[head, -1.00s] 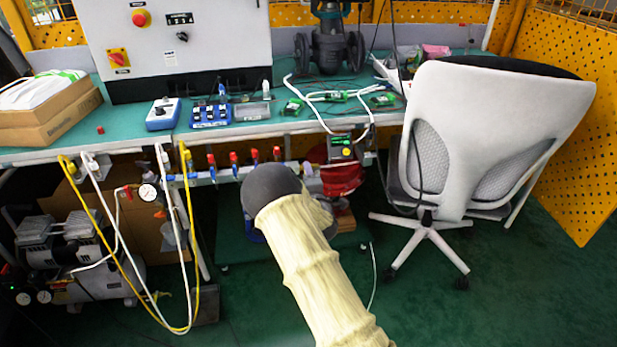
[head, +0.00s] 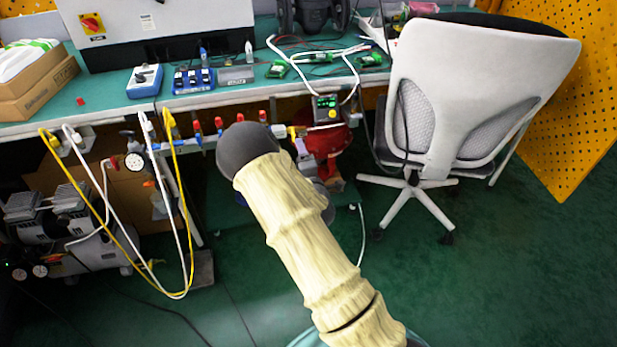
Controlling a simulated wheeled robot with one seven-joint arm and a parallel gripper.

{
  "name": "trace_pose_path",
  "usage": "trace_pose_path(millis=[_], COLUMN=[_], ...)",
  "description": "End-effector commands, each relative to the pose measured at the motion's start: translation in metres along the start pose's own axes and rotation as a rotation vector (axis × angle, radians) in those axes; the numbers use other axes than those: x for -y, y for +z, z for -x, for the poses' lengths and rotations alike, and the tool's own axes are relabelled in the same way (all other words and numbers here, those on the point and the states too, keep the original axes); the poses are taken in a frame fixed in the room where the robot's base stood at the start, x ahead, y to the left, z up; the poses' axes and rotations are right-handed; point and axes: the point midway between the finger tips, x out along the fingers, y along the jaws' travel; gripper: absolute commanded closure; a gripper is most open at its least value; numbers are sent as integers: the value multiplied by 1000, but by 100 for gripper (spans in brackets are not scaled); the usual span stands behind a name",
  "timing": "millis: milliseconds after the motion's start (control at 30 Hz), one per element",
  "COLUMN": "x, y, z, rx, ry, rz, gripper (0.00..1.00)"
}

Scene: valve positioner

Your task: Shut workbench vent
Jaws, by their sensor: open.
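An air pipe runs under the front edge of the workbench (head: 228,101), with several small red-handled valves (head: 219,124) along it. A yellow fitting or handle (head: 297,131) shows at its right end, just past my arm's dark rounded joint. I cannot tell which of these is the vent, or whether it is open or shut. My arm, in a pale sleeve, reaches up from the bottom and covers part of the area below the pipe. My gripper cannot be made out; the far part of the arm is hidden behind the sleeve and joint.
A small box with a lit display (head: 326,109) hangs at the bench edge above a red round body (head: 328,142). A white office chair (head: 470,100) stands close on the right. Yellow and white hoses (head: 187,235) loop down at left, near a compressor (head: 75,235). Green floor at lower right is clear.

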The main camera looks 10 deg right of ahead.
Motion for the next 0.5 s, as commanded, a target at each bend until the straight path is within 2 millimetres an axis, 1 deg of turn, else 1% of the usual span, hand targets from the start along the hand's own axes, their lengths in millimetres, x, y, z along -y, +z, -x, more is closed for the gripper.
trace_pose_path(millis=[33,300,400,500], x=[-1,0,1,1], y=[0,0,0,0], z=[10,60,77,88], rx=[1,0,0,0], ry=[-4,-5,-6,-4], rz=[1,2,1,1], gripper=[33,33,33,33])
